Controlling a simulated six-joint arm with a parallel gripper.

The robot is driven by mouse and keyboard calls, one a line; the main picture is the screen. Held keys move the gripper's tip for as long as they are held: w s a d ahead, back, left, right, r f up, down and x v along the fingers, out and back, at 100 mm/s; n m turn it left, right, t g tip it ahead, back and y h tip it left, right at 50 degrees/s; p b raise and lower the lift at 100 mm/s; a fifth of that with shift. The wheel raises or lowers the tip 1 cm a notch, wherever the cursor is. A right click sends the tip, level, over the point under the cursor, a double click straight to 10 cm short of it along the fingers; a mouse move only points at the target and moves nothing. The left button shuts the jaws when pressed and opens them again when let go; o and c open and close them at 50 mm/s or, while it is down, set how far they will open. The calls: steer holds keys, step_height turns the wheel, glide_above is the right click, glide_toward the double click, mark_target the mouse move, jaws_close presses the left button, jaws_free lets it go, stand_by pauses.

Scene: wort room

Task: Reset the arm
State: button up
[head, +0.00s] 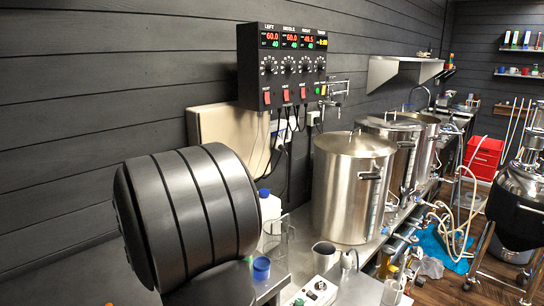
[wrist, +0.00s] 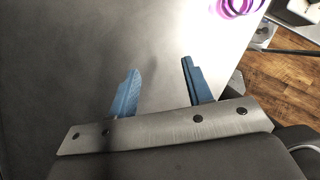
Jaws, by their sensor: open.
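My gripper (wrist: 160,66) shows in the wrist view, with its two blue fingers apart and nothing between them. A plain grey surface lies behind the fingers; I cannot tell how far away it is. In the head view my own dark, rounded arm part fills the lower left, and my gripper's fingers are not visible there.
A steel bench (head: 359,290) carries a large lidded kettle (head: 345,195) and more kettles behind it. A control box (head: 290,65) hangs on the dark wall. A blue cup (head: 261,268) and a white bottle (head: 270,212) stand beside my arm. A purple ring-shaped thing (wrist: 239,7) shows in the wrist view.

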steer(key=w+d+f+m, duration=0.1)
steer(key=w+d, duration=0.2)
steer(key=d, duration=0.4)
steer(key=shift+d+m+h, duration=0.4)
steer(key=shift+w, duration=0.1)
stand_by(1.5)
